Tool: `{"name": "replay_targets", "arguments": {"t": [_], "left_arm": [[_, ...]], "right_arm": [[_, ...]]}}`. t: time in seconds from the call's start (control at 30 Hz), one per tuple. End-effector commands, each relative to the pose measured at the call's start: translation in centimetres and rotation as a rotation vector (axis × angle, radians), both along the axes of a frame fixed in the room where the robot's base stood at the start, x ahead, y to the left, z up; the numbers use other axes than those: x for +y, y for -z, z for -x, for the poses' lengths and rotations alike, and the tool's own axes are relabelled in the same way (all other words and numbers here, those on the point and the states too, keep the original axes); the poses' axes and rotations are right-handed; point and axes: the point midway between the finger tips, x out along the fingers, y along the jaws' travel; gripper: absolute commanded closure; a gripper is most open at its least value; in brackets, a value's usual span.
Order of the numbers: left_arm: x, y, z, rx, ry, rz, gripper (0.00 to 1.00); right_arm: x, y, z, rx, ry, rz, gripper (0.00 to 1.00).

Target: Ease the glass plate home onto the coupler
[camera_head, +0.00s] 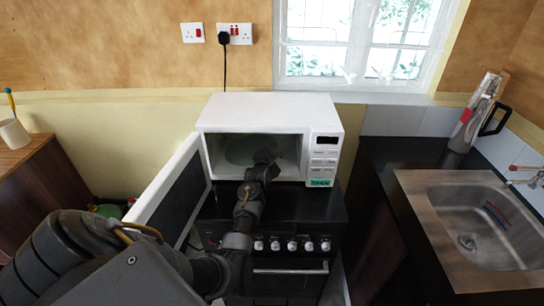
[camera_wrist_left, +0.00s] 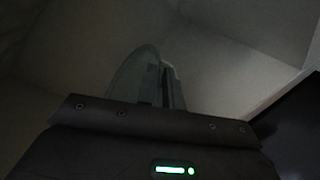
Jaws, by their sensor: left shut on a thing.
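The glass plate (camera_head: 240,151) shows as a pale greenish disc inside the open white microwave (camera_head: 268,107). The coupler is not visible. Whether the plate touches the cavity floor cannot be told. My right gripper is not in view.
The microwave door (camera_head: 178,187) hangs open to the left, close beside my left arm. The microwave stands on a black stove (camera_head: 290,222). A dark counter with a metal sink (camera_head: 480,225) and a steel flask (camera_head: 477,112) is at the right.

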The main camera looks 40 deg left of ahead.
Motion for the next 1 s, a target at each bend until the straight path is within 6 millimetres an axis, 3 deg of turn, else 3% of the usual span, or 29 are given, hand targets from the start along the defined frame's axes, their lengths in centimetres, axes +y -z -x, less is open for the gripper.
{"name": "replay_targets", "arguments": {"t": [0.87, 0.9, 1.0], "left_arm": [[-2.5, 0.0, -0.8, -0.001, 0.004, 0.001, 1.0], [-2.5, 0.0, -0.9, -0.001, 0.004, 0.001, 0.9], [-2.5, 0.0, -0.9, -0.001, 0.004, 0.001, 0.77]], "right_arm": [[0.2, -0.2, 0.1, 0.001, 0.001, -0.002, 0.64], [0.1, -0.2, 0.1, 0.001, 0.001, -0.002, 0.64], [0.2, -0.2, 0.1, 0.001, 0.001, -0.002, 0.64]]}}
